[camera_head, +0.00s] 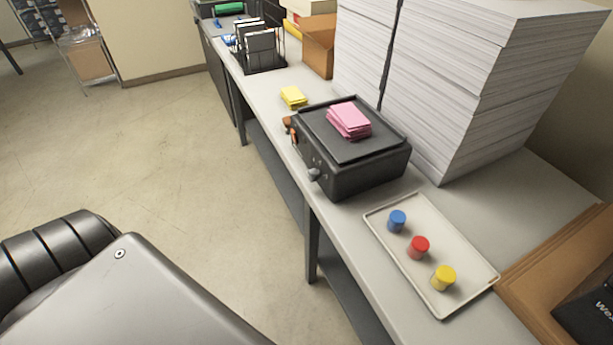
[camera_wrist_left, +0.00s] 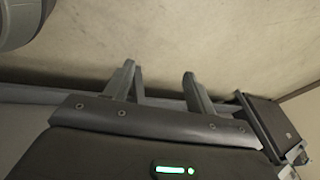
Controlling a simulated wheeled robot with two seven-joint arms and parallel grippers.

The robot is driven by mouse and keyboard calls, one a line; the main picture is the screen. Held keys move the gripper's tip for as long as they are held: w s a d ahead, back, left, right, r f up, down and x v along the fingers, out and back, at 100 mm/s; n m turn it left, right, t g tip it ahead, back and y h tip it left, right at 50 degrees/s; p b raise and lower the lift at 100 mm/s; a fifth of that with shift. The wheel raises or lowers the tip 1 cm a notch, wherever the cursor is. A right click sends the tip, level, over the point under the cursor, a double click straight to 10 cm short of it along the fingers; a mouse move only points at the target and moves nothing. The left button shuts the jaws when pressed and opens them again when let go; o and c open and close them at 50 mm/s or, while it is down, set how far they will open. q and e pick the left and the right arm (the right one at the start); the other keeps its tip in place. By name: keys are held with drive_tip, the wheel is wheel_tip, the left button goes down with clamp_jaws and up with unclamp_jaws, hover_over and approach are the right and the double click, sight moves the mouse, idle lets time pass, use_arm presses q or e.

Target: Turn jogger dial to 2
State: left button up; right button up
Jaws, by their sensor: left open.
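The jogger (camera_head: 350,150) is a black box on the grey bench, with a stack of pink sheets (camera_head: 348,121) on its top. Its front panel faces the floor side, and a small grey dial (camera_head: 314,174) sticks out near the panel's lower right corner. An orange-red part (camera_head: 294,137) shows at the panel's left end. The dial's setting is too small to read. My left gripper (camera_wrist_left: 163,82) shows in the left wrist view, its two fingers apart with nothing between them. It is not seen in the head view. My right gripper is in neither view.
A pale tray (camera_head: 390,250) with blue, red and yellow cylinders lies right of the jogger. Tall paper stacks (camera_head: 470,100) stand behind. Yellow pads (camera_head: 293,97) and a black rack (camera_head: 262,62) lie further along the bench. The floor (camera_head: 190,160) before the bench is clear.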

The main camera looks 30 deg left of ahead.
use_arm(q)
drive_tip(key=w+a+r+m+t+h, duration=0.1)
drive_tip(key=w+a+r+t, duration=0.25)
drive_tip(key=w+r, duration=0.8)
drive_tip(key=w+a+r+m+t+h, duration=0.15)
drive_tip(key=w+r+t, duration=0.25)
drive_tip(key=w+r, duration=0.75)
drive_tip(key=m+t+h, duration=0.2)
drive_tip(key=t+h, duration=0.2)
drive_tip(key=h, duration=0.4)
approach(309, 177)
drive_tip(key=p+x, duration=0.3)
drive_tip(key=x, duration=0.4)
drive_tip(key=shift+w+d+r, duration=0.2)
drive_tip(key=shift+w, duration=0.1)
drive_tip(key=shift+x, duration=0.8)
drive_tip(key=shift+s+f, duration=0.1)
drive_tip(key=shift+f, duration=0.05)
drive_tip(key=shift+c, duration=0.2)
drive_tip(key=c, duration=1)
